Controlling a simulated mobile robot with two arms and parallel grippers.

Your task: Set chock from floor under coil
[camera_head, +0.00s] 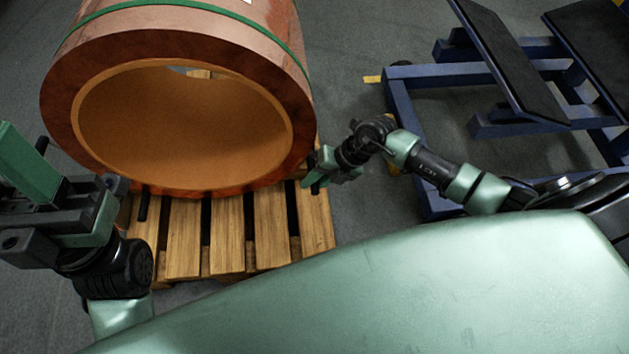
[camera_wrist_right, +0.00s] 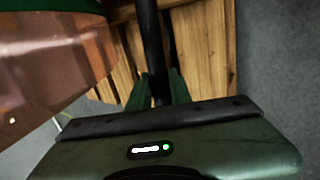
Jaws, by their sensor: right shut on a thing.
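The copper coil (camera_head: 185,125) lies on its side on the wooden pallet (camera_head: 228,232), its open bore facing me. A green strap runs over it. My right gripper (camera_head: 312,180) is at the coil's lower right edge, over the pallet's right side. In the right wrist view its green fingers (camera_wrist_right: 165,95) are shut on a black bar-like chock (camera_wrist_right: 151,45), which runs away over the slats beside the coil (camera_wrist_right: 45,60). Its far end is out of view. Another dark bar (camera_head: 143,205) shows at the coil's lower left. My left gripper (camera_head: 20,200) is at the left edge; its jaw state is unclear.
A blue steel frame (camera_head: 412,120) with dark slanted pads stands on the right. A yellow mark (camera_head: 372,79) is on the grey floor beside it. Floor shows free between pallet and frame.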

